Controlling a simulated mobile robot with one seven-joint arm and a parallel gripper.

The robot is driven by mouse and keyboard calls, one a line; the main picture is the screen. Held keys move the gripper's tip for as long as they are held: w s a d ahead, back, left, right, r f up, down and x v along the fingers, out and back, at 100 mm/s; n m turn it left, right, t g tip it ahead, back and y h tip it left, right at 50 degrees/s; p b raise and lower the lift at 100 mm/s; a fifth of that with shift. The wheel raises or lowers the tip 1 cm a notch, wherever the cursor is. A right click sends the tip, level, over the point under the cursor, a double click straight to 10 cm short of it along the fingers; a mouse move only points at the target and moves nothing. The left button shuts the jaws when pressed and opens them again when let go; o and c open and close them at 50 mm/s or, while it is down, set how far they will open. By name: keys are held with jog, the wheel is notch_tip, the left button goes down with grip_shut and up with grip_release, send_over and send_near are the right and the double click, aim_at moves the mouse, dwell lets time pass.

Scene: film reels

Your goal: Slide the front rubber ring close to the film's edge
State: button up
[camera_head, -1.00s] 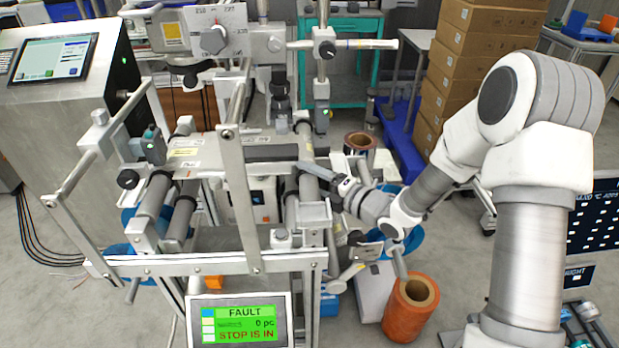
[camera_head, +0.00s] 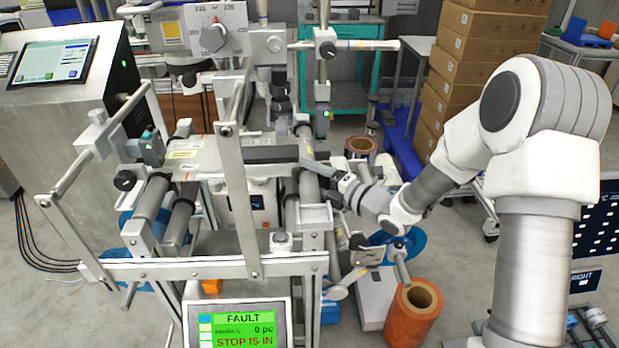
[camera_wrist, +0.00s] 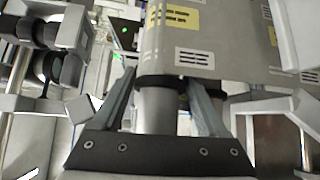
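In the wrist view, the grey film (camera_wrist: 225,35) with printed labels runs over a pale metal roller (camera_wrist: 155,112). A black rubber ring (camera_wrist: 165,82) sits around the roller at the film's near edge, with no clear gap visible between them. My gripper (camera_wrist: 162,80) has its two grey fingers apart, one on each side of the roller, with tips at about the ring. Whether the fingers touch the ring I cannot tell. In the head view my gripper (camera_head: 306,164) reaches the right side of the machine, and the ring there is too small to make out.
Metal frame bars (camera_head: 245,190) and rollers (camera_head: 150,205) surround the work spot. A screen reading FAULT (camera_head: 240,328) is at the front. An orange reel (camera_head: 414,312) stands on the floor at the lower right. Cardboard boxes (camera_head: 470,60) are stacked behind my arm.

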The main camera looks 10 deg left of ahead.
jog(key=shift+o, duration=1.4)
jog(key=p+v, duration=0.1)
jog(key=v, duration=1.6)
jog(key=shift+d+p, duration=0.25)
jog(key=shift+p, duration=0.1)
